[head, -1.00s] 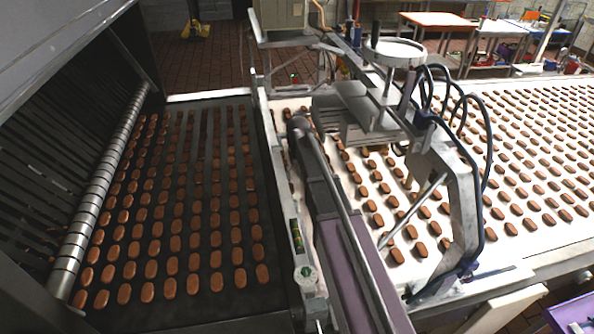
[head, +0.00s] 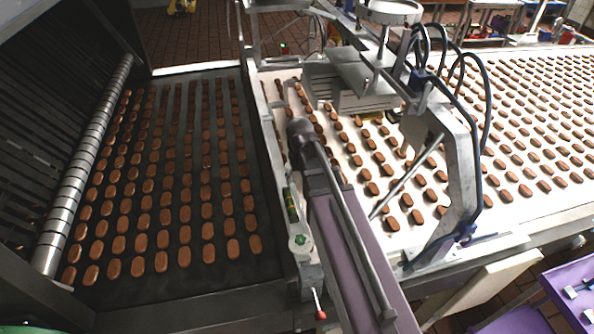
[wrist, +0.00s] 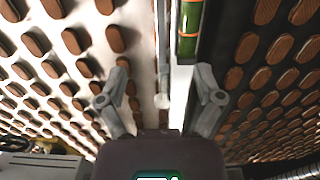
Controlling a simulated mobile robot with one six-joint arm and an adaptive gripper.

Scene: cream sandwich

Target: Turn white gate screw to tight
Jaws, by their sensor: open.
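A small pale round knob (wrist: 162,101), which looks like the white gate screw, shows in the wrist view on a thin pale rod. It lies between the two grey fingers of my gripper (wrist: 161,82), in line with the gap. The fingers are spread wide, with space on both sides of the knob, and hold nothing. Whether the knob lies at fingertip depth or beyond, I cannot tell. In the head view I cannot make out the screw or my fingers; my purple and grey arm covers part of the rail.
A rail with a green level vial (head: 291,205) divides the dark belt (head: 205,278) from the white belt (head: 455,228), both carrying brown biscuits. The vial also shows in the wrist view (wrist: 188,47). A red-tipped lever (head: 320,314) and a grey frame (head: 462,165) stand near my arm.

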